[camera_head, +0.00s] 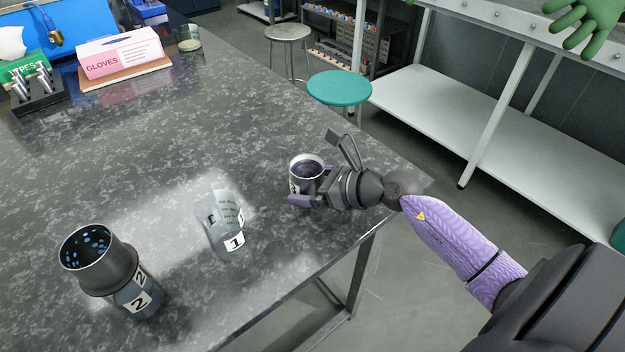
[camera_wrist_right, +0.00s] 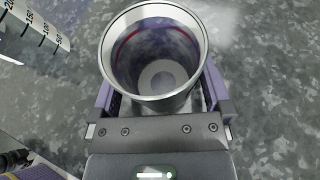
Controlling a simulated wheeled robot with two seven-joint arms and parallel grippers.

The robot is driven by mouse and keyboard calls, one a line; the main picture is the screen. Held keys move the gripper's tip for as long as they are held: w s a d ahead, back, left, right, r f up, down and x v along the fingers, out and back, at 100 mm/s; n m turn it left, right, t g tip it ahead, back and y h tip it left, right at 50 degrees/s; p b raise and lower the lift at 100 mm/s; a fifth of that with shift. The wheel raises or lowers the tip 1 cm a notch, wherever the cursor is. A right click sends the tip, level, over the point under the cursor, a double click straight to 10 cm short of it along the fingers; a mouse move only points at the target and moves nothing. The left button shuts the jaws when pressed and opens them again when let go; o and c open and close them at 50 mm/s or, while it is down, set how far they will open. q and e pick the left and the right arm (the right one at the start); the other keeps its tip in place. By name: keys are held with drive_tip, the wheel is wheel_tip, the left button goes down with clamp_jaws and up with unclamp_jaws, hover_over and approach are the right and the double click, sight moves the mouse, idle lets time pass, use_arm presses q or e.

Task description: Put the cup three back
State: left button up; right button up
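A metal cup (camera_head: 306,170) with a dark inside stands upright near the table's right edge. Its label is mostly hidden, so I cannot read its number. My right gripper (camera_head: 308,190) has its purple fingers on both sides of this cup. In the right wrist view the cup (camera_wrist_right: 155,92) sits between the fingers (camera_wrist_right: 162,95), very close to both; whether they press on it is unclear. A clear beaker labelled 1 (camera_head: 228,225) stands to its left. My left gripper is not in view.
The grey table (camera_head: 150,150) has free room in its middle. A pink glove box (camera_head: 120,55), a dark rack (camera_head: 38,95) and a glass dish (camera_head: 188,40) stand at the back left. Stools, including a teal one (camera_head: 338,88), stand beyond the right edge.

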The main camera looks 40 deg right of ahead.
drive_tip(key=shift+r, duration=0.25)
drive_tip(key=p+v, duration=0.2)
drive_tip(key=v, duration=0.9)
drive_tip(key=shift+s+d, duration=0.1)
drive_tip(key=shift+s, duration=0.15)
drive_tip(key=shift+s+d+r, duration=0.1)
drive_tip(key=shift+s, duration=0.05)
